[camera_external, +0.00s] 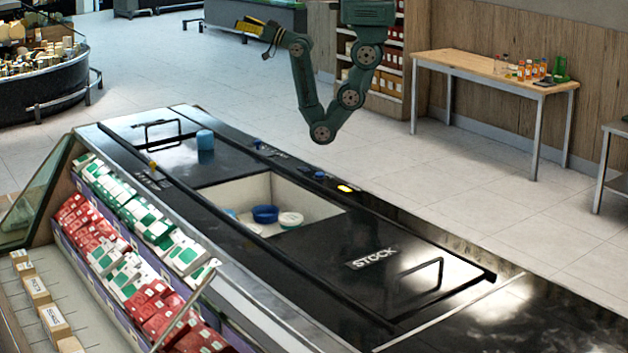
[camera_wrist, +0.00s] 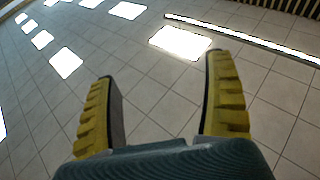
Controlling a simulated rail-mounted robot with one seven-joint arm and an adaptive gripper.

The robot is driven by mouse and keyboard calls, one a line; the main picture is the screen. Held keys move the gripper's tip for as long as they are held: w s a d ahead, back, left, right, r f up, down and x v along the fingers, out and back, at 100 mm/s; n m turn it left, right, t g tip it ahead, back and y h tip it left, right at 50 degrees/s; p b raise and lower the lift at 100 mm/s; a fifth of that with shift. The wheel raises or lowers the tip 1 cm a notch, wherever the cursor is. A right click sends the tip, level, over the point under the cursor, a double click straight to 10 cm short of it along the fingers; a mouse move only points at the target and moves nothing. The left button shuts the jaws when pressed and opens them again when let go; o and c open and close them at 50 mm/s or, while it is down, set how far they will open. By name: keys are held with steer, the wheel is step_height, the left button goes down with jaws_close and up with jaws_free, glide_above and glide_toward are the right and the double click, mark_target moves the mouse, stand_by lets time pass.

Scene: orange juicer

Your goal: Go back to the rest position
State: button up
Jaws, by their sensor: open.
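My gripper (camera_external: 250,26) is at the upper left end of my arm, high above the floor and clear of the counter. In the wrist view my gripper (camera_wrist: 160,68) shows two yellow ribbed fingers spread apart, with only tiled floor between them. It is open and empty. My arm hangs down from the top of the picture and bends back up in a V shape.
A black counter has an open compartment (camera_external: 311,207) holding a blue round container (camera_external: 265,214) and a white one (camera_external: 290,220). A blue cylinder (camera_external: 205,140) stands on its black top. A wooden table (camera_external: 470,68) with orange bottles and a green device (camera_external: 560,69) stands right.

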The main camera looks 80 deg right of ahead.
step_height(320, 180, up, 10)
steer(key=p, duration=1)
